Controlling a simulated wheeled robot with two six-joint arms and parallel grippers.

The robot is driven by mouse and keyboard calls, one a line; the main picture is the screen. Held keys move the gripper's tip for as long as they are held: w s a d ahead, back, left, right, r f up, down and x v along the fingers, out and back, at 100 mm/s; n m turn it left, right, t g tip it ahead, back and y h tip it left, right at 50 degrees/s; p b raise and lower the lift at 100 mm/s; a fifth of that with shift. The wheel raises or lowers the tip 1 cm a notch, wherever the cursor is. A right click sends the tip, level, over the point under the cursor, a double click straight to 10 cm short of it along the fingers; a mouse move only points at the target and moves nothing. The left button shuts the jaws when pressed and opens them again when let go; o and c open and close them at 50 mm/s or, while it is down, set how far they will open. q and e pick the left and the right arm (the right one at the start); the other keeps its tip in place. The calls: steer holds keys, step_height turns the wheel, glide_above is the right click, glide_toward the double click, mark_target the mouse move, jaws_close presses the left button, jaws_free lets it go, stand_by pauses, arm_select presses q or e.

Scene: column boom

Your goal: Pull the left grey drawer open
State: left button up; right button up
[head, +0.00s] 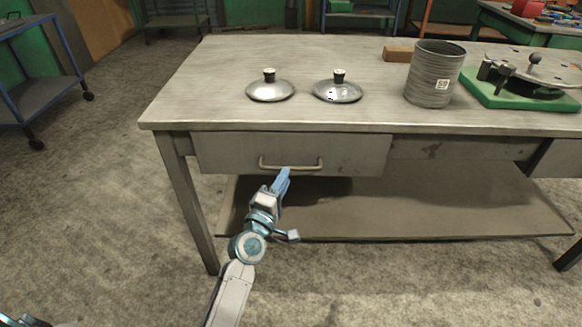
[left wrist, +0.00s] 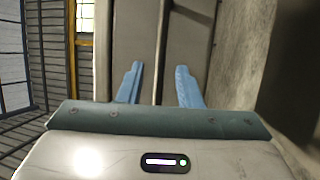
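The left grey drawer (head: 300,153) sits under the table top, its front close under the edge, and looks shut. Its pale bar handle (head: 305,167) runs across the middle of the front. In the left wrist view, the two blue fingers (left wrist: 159,68) are apart. The handle bar (left wrist: 162,50) runs between them with a gap on each side. The drawer front (left wrist: 190,40) lies beyond. My right gripper is not in view.
On the grey table (head: 210,75) stand two metal lids (head: 270,90) (head: 338,91), a ribbed grey pot (head: 434,75), a brown block (head: 397,53) and a green-based device (head: 520,92). A lower shelf (head: 400,210) is under the drawer. The floor in front is clear.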

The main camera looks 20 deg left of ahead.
arm_select(q)
steer(key=x, duration=0.5)
steer(key=shift+s, duration=0.1)
jaws_close()
